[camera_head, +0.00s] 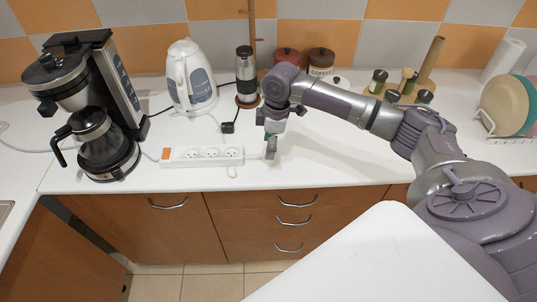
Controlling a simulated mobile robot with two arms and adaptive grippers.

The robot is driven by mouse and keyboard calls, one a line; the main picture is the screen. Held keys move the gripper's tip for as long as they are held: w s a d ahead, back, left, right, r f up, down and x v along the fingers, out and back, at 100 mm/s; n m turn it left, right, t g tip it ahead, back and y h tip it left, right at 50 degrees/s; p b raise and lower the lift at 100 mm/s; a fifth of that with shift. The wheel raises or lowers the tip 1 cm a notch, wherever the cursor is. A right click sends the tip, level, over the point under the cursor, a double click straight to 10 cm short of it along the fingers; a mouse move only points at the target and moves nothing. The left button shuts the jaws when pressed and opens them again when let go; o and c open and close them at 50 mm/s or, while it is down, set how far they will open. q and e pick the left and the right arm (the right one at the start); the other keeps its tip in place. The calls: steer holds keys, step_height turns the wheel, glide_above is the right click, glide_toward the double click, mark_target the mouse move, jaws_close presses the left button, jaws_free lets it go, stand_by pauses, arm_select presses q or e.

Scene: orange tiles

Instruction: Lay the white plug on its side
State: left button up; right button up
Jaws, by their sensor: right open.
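A small white piece (232,172) lies on the white counter just in front of the power strip (200,156); it may be the white plug, but it is too small to tell how it stands. My right gripper (270,152) points down over the counter, just right of the strip's right end. It is open. Its fingers are small and hide whatever is directly behind or between them. My left gripper is not in view.
A coffee machine (85,95) and a kettle (190,77) stand at the left. A black plug (228,127) lies behind the strip. A metal grinder (246,72), jars (321,61) and a dish rack (488,122) stand along the back. The counter's front edge is close to the gripper.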

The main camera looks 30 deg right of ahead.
steer(key=f, duration=0.3)
steer(key=f+p, duration=0.1)
steer(key=shift+w+f, duration=0.25)
steer(key=shift+w, duration=0.05)
steer(key=shift+c, duration=0.3)
jaws_close()
steer(key=shift+r, duration=0.15)
